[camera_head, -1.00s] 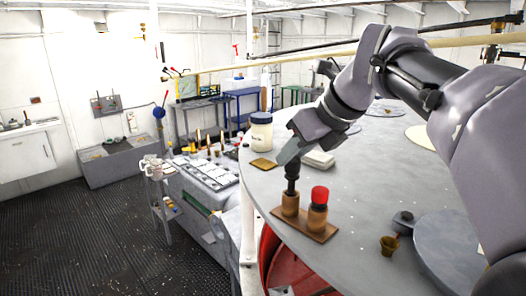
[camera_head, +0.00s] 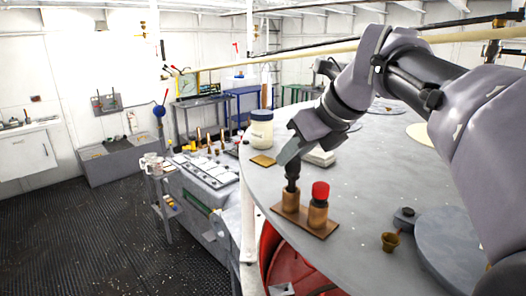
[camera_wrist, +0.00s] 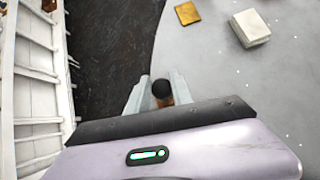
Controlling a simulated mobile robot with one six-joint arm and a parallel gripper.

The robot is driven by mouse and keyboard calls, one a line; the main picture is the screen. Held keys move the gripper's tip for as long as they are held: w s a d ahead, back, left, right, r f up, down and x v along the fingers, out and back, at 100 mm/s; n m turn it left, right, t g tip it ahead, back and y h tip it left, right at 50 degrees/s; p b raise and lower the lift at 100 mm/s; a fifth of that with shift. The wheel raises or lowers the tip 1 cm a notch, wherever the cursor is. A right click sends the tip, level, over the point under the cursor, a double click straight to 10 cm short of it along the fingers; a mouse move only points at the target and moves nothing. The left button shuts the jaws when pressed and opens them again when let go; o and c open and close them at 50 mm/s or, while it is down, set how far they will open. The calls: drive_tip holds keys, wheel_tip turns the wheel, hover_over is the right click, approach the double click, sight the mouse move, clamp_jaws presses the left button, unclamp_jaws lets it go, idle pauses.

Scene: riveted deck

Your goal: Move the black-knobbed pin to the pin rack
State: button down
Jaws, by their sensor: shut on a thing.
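The pin rack (camera_head: 328,231) is a brown wooden board with two upright brown cylinders, near the front left edge of the round grey table. My gripper (camera_head: 291,160) points down over the left cylinder and is shut on the black-knobbed pin (camera_head: 292,177). The pin is upright, in line with the left cylinder; its lower part is hidden, so I cannot tell how deep it sits. In the wrist view the black knob (camera_wrist: 161,88) shows between the fingers, with brown wood just below it. A red-knobbed pin (camera_head: 320,190) stands in the right cylinder.
On the table (camera_head: 365,190) stand a white jar (camera_head: 262,130), a flat tan square (camera_head: 263,160), a pale block (camera_head: 319,157), a small brown cup (camera_head: 389,242) and a dark grey piece (camera_head: 405,217). The table's edge is close left of the rack.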

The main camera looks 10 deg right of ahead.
drive_tip(key=shift+f+b, duration=1)
drive_tip(key=shift+f, duration=0.35)
drive_tip(key=c, duration=1.1)
unclamp_jaws()
drive_tip(key=shift+o, duration=0.2)
